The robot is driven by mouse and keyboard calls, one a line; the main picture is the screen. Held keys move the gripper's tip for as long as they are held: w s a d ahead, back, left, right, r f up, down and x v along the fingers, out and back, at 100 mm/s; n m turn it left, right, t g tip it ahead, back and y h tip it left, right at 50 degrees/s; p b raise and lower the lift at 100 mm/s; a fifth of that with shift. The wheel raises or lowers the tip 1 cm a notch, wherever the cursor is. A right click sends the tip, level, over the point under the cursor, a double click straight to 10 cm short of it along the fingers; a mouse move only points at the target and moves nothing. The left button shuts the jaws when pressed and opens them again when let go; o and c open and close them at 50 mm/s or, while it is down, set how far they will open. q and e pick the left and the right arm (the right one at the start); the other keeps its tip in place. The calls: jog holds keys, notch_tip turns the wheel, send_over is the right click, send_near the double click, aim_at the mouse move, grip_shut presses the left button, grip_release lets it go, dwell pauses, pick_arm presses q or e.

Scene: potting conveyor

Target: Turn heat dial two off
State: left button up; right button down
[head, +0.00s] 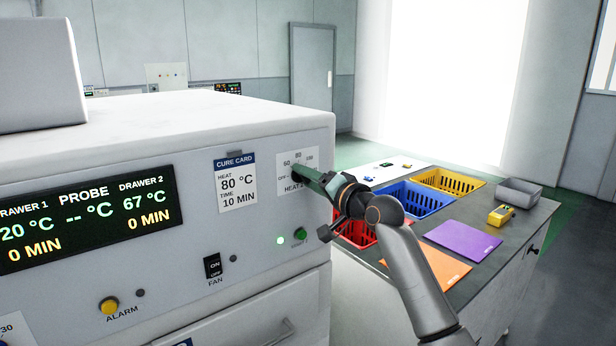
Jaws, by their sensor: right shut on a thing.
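Heat dial two sits on a white scale plate (310,157) at the right end of the cabinet's front panel. The plate shows "60", "80" and a partly hidden "HEAT" label. My right gripper (302,173) comes in from the right and is shut on the dial's knob. The fingers cover the knob, so where it points cannot be told. The display (88,218) reads Drawer 2 at 67 °C and 0 MIN. My left gripper is not in view.
Left of the dial hangs a cure card (237,183) reading 80 °C, 10 MIN. Below are a fan switch (212,266), a lit green lamp (281,240) and a yellow alarm button (109,305). A bench behind my right arm holds red, blue (412,200) and yellow baskets (447,182).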

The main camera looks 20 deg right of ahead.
jog(key=n+p, duration=0.1)
jog(key=n, duration=0.9)
jog(key=shift+n, duration=0.6)
jog(key=shift+c, duration=1.4)
grip_release()
jog(key=b+v, duration=0.2)
jog(key=v, duration=1)
jog(key=shift+s, duration=0.3)
jog(key=shift+d, duration=0.1)
